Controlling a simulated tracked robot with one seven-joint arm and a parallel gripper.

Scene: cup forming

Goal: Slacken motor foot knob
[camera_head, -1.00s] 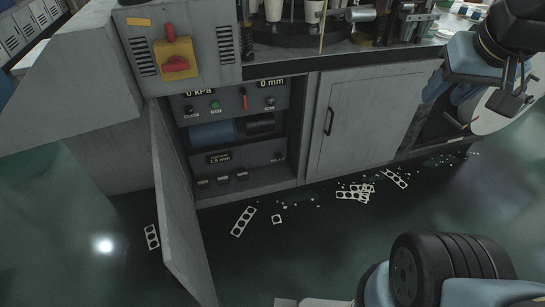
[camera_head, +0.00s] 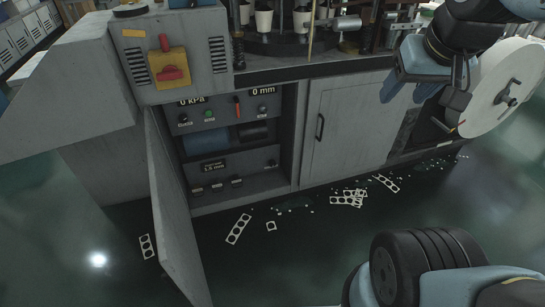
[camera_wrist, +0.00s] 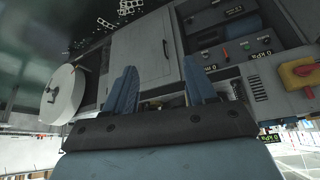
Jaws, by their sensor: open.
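The grey machine's cabinet stands open in the head view, its door (camera_head: 176,210) swung out. Inside, a blue motor-like cylinder (camera_head: 207,140) and a dark cylinder (camera_head: 254,131) lie side by side between two panels. Several small dark knobs (camera_head: 217,186) line the bottom of the lower panel (camera_head: 262,160), under a "1.5 mm" label. I cannot tell which is the motor foot knob. My gripper (camera_wrist: 160,90) is open and empty in the wrist view, its two blue fingers apart. It is away from the open cabinet, on the side of the closed door (camera_head: 343,125).
A large white roll (camera_head: 497,88) is beside my arm at the right. A red handle on a yellow plate (camera_head: 170,72) sticks out above the cabinet. Paper cups (camera_head: 301,19) stand on top.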

